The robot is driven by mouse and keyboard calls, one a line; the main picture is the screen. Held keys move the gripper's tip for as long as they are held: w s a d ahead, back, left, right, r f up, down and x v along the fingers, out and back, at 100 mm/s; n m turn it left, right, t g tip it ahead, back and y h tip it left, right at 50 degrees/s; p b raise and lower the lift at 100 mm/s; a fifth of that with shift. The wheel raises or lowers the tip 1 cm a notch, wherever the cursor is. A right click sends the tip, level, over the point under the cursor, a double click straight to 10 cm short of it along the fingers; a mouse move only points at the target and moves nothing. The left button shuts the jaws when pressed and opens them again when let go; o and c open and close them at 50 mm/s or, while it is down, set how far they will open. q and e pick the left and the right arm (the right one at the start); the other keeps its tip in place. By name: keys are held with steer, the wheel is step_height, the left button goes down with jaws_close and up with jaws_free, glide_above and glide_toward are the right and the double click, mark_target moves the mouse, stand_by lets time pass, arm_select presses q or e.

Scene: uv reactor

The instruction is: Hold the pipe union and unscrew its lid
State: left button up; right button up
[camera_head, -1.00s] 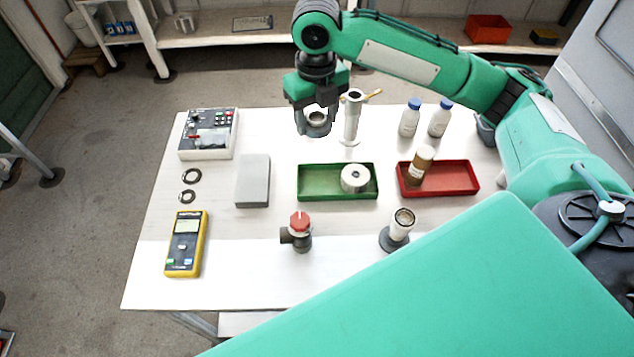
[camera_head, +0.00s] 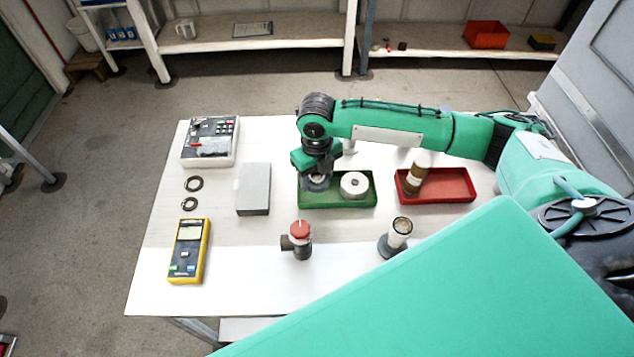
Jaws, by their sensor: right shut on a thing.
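My right gripper (camera_head: 317,182) points down over the left part of the green tray (camera_head: 340,204). It is shut on a grey ring-shaped piece, mostly hidden by the gripper, low in or just above the tray; I cannot tell if it touches the floor. A pale round piece with a hole (camera_head: 354,184) lies in the tray, right of the gripper. I cannot tell for sure which part is the pipe union. My left gripper is out of view.
A red tray (camera_head: 460,196) holds a brown bottle (camera_head: 416,176).

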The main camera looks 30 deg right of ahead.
mark_target(317, 178)
steer(key=shift+f, duration=1.95)
steer(key=o, duration=0.8)
steer(key=shift+f, duration=0.15)
step_height(317, 178, up, 11)
steer(key=shift+r+b, duration=0.15)
steer(key=shift+b, duration=0.65)
steer(key=shift+r, duration=0.55)
